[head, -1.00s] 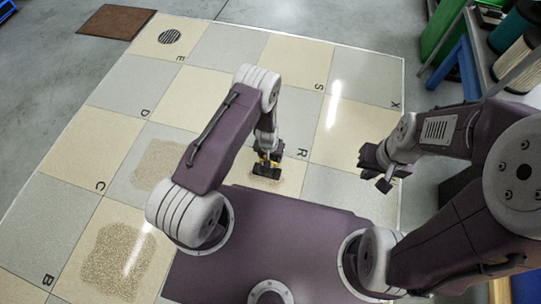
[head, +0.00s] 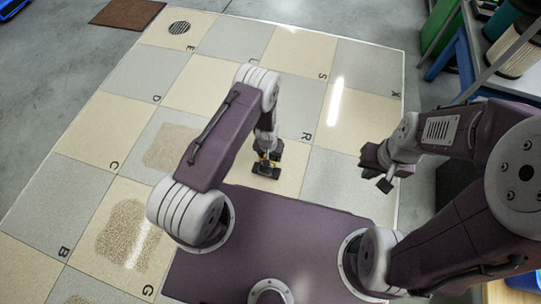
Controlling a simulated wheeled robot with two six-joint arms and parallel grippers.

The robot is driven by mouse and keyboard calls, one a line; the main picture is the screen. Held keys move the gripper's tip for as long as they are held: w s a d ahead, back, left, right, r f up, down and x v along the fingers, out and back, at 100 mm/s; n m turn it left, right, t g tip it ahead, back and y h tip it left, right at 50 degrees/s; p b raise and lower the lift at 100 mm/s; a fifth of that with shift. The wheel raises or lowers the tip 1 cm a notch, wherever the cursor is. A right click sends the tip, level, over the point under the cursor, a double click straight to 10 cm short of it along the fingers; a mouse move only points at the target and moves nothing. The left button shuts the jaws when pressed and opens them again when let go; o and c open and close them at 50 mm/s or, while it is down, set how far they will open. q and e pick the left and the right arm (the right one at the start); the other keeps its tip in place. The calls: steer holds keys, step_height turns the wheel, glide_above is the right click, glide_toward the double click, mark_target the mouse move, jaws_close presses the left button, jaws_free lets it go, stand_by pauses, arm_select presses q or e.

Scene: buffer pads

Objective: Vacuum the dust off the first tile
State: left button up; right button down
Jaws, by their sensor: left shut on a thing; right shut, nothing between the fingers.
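My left gripper (head: 266,153) is shut on a small dark vacuum tool (head: 265,172) with yellow on it. The tool is low over a cream tile (head: 292,156) just ahead of my base, near the letter R; I cannot tell whether it touches. No dust shows on the visible part of that tile; the spot under the tool is hidden. A dust patch (head: 170,147) lies on a grey tile left of my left arm, and a denser one (head: 127,234) on a cream tile at lower left. My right gripper (head: 378,170) is shut and empty, raised at the right.
Another dust patch (head: 88,299) is cut off at the bottom edge. A round drain grille (head: 179,28) is near the letter E, and a brown mat (head: 127,14) lies beyond the tiles. A shelf with bins (head: 505,45) stands at right. The far tiles are clear.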

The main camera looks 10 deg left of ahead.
arm_select(q)
steer(key=r+p, duration=0.2)
steer(key=r, duration=0.1)
steer(key=r+p, duration=0.3)
steer(key=r, duration=0.1)
steer(key=shift+w+r, duration=0.2)
steer(key=shift+r, duration=0.05)
